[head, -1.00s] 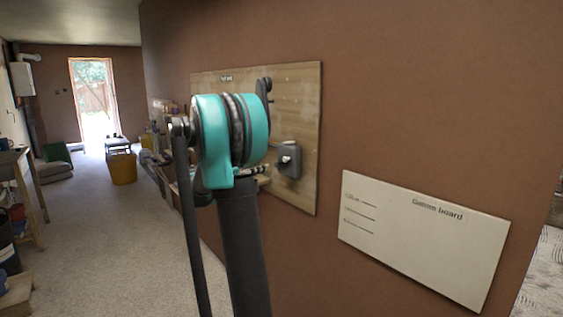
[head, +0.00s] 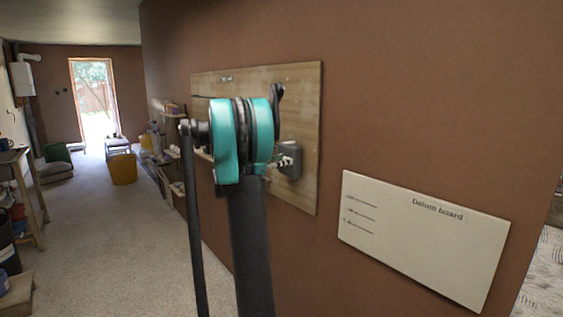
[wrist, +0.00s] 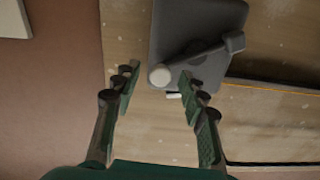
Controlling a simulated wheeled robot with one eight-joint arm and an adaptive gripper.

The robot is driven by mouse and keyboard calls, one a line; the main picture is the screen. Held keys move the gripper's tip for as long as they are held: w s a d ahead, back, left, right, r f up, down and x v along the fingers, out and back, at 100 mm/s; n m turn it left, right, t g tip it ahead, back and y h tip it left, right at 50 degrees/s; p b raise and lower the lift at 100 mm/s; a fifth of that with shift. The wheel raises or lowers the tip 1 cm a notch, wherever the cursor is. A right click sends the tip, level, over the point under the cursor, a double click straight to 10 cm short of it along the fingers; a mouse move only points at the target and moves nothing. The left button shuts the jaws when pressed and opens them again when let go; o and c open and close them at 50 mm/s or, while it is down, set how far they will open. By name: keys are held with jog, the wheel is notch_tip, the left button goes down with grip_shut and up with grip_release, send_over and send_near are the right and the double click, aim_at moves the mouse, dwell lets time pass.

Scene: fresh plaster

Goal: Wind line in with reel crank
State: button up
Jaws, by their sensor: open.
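The reel is a dark grey box (wrist: 198,28) on a wooden board, at the top of the wrist view. Its grey crank arm (wrist: 203,54) slants down and left to a pale round knob (wrist: 160,76). My gripper (wrist: 160,73) is open, with one finger on each side of the knob in the picture. I cannot tell whether the fingertips reach the knob's depth; no contact shows. A thin orange line (wrist: 275,88) runs right from near the reel. In the head view the reel (head: 291,160) shows right of my teal arm joint, which hides most of my gripper.
The wooden board (head: 305,100) is on the brown wall. A pale datum board (head: 425,235) is to its right; my arm stands in front of the wooden board. Shelves with goods (head: 160,150) line the wall farther back. The carpeted floor on the left is open, with a yellow bin (head: 123,169) beyond.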

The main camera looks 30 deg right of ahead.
grip_shut()
jog(key=shift+r+n, duration=0.1)
jog(key=shift+n, duration=0.2)
